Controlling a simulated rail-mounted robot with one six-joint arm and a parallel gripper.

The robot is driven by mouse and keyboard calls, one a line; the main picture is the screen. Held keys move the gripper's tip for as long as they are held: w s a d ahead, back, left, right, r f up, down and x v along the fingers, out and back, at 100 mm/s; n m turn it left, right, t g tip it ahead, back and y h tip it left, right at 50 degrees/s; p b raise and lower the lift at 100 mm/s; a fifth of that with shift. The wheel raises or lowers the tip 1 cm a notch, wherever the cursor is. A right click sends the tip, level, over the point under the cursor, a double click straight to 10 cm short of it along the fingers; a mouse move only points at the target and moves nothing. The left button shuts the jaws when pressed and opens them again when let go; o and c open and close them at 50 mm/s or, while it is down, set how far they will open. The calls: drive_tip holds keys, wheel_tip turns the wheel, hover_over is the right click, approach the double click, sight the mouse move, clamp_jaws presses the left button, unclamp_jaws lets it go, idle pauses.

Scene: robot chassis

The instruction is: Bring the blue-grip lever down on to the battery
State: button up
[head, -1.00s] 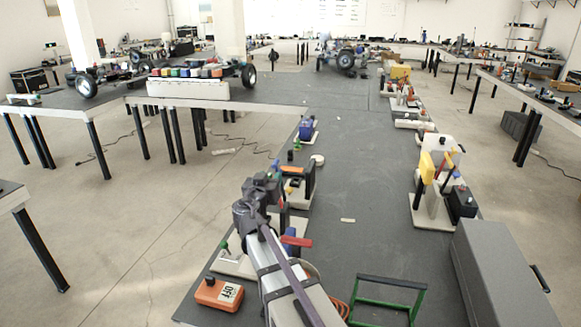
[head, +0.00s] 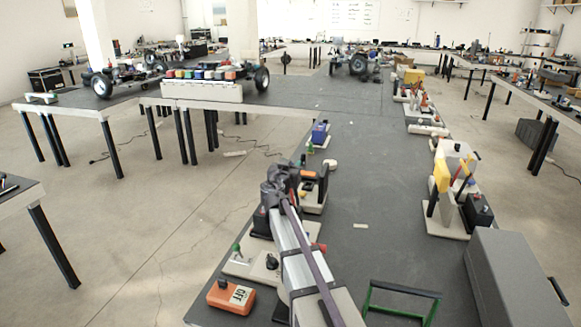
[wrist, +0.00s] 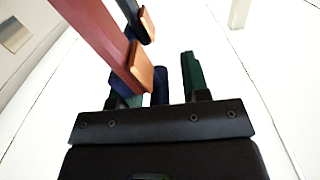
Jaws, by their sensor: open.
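In the wrist view a red arm with a copper-coloured end (wrist: 108,45) crosses from the upper left. A darker arm with a similar copper end (wrist: 147,24) is behind it. Dark blue parts (wrist: 160,86), likely the blue grip, show beyond the red arm, between my fingers in the picture; contact cannot be told. My gripper (wrist: 155,85) is open with green fingers; the left one is mostly hidden. In the head view my gripper (head: 280,178) is by a black-and-orange block (head: 312,180), possibly the battery. A red piece (head: 321,247) peeks out beside my arm, which hides the rest.
An orange box (head: 231,297) and a pale plate with a green knob (head: 238,258) are at the near left bench edge. A green frame (head: 400,292) and grey case (head: 512,275) stand right.

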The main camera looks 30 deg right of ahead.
clamp_jaws()
idle(0.3)
